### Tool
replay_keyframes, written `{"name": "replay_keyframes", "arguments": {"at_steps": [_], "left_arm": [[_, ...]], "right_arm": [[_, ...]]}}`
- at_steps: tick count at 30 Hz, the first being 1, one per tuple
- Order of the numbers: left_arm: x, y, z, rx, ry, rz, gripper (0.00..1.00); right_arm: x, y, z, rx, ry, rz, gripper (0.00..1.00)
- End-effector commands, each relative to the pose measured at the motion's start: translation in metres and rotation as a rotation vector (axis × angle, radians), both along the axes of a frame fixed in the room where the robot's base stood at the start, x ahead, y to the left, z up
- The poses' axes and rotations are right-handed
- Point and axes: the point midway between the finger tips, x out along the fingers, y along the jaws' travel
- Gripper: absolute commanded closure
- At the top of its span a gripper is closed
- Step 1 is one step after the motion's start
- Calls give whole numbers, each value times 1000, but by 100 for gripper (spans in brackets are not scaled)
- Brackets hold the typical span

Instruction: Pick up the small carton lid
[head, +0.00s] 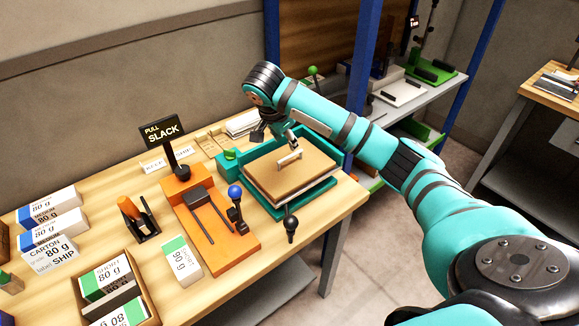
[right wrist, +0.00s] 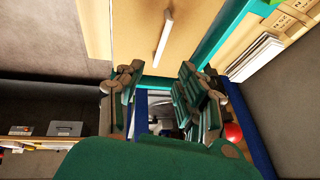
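A flat brown panel with a pale bar handle, which looks like the small carton lid (head: 300,178), lies over a pale stack in a teal fixture (head: 330,187) at the table's right end. In the right wrist view the same brown panel (right wrist: 190,25) lies ahead of the fingers, with its bar handle (right wrist: 163,38). My right gripper (head: 281,134) is just behind the handle, above the panel's far edge. In the right wrist view its two fingers (right wrist: 160,88) are spread apart with nothing between them. My left gripper is out of view.
Left of the fixture is an orange jig (head: 215,235) with a blue-knobbed lever. Upright paper reams (head: 48,228) and an open carton of reams (head: 150,318) stand farther left. A black SLACK sign (head: 160,131) stands behind. A black-knobbed lever (head: 291,226) is at the fixture's front.

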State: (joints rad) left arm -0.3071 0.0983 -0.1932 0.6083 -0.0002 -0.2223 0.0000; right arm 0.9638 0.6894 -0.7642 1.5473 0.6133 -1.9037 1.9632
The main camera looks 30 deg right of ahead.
Motion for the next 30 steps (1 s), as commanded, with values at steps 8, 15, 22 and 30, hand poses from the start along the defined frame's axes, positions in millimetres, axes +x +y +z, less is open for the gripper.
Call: {"name": "replay_keyframes", "arguments": {"at_steps": [8, 15, 22, 30], "left_arm": [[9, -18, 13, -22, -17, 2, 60], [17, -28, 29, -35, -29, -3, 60], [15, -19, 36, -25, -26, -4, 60], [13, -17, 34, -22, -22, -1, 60]], "right_arm": [[7, -14, -32, -1, 2, -1, 63], [10, -22, -51, -3, 4, -2, 63], [16, -31, -79, -2, 1, 0, 63], [17, -31, -83, -1, 0, 1, 66]]}}
